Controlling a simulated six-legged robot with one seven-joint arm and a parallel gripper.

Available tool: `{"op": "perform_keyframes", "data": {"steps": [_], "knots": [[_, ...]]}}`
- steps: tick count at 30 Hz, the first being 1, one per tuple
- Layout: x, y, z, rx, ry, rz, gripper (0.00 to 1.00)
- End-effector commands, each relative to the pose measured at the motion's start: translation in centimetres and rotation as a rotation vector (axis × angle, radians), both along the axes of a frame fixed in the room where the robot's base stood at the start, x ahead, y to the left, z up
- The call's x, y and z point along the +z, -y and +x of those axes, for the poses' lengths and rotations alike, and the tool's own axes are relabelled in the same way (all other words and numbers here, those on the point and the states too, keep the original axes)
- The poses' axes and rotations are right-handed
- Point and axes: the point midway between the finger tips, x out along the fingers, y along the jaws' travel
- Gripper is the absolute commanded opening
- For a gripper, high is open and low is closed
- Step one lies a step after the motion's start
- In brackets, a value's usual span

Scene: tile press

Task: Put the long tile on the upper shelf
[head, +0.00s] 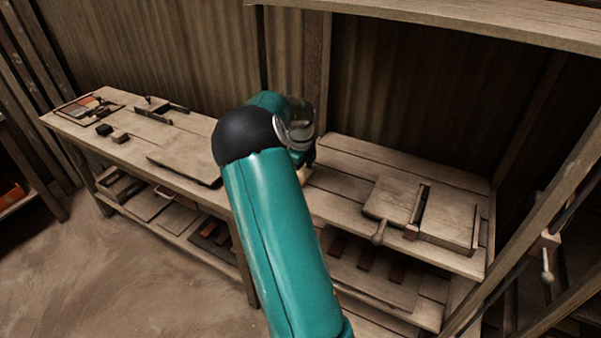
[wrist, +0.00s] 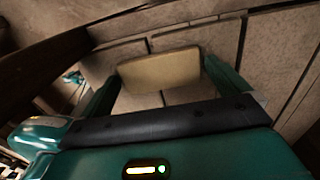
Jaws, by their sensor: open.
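A tan, block-like tile (wrist: 160,70), which looks like the long tile, lies on the planked bench top in the wrist view. My gripper (wrist: 161,76) is open, with one finger near each end of the tile; I cannot tell whether they touch it. In the head view my arm hides most of my gripper (head: 308,156), and only a pale bit of the tile (head: 303,174) shows below it. The upper shelf (head: 430,22) is a wooden board above the bench at the top right of the head view.
The wooden bench (head: 345,150) runs across the head view. A wooden press with a handle (head: 400,203) stands on its right part. A flat board (head: 185,160) and small blocks (head: 112,134) lie on the left part. A lower shelf (head: 385,285) holds reddish tiles. Slanted posts stand at right.

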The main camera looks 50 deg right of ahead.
Motion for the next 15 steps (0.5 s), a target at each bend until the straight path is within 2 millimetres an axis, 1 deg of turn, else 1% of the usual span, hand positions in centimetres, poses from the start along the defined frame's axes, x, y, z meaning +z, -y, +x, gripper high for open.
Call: {"op": "perform_keyframes", "data": {"steps": [5,8,15], "knots": [[1.8,0.0,0.1,0.0,0.004,-0.002,1.0],[3.8,0.0,0.1,0.001,0.004,-0.003,1.0],[9.0,0.0,0.1,0.001,0.003,-0.002,1.0]]}}
